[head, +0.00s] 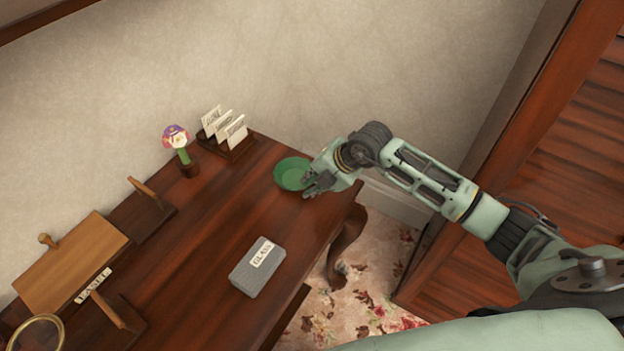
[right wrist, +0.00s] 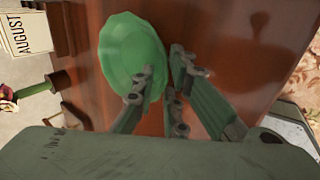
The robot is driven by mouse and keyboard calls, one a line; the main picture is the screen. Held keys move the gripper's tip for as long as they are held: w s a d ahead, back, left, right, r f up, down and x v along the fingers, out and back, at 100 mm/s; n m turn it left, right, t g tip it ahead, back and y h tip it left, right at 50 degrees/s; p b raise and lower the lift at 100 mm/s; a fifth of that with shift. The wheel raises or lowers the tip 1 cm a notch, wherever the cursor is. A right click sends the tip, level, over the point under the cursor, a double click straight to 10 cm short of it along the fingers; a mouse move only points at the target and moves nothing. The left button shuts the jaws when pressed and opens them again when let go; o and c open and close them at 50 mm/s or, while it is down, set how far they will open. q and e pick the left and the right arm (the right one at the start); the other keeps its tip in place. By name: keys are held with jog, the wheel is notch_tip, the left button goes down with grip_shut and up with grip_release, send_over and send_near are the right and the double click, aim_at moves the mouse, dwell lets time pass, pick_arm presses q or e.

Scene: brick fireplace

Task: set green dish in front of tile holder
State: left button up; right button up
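The green dish (head: 287,174) is a shallow round bowl on the dark wooden table, near its right end. The tile holder (head: 239,153) is a small wooden rack with several white lettered tiles, left of the dish against the wall. My right gripper (head: 314,186) is at the dish's right edge. In the right wrist view the green dish (right wrist: 128,45) lies left of the fingers (right wrist: 165,85). They are apart, with one side overlapping the dish's rim; I cannot tell whether they touch it. The tile holder (right wrist: 62,25) shows at the left edge. My left gripper is not in view.
A grey box labelled glass (head: 257,272) lies near the table's front edge. A wooden easel-like piece labelled easel (head: 70,262) and a brass ring (head: 38,330) are at left. The table middle is clear.

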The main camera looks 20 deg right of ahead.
jog(key=shift+r, duration=0.1)
jog(key=b+v, duration=0.1)
jog(key=v, duration=1.1)
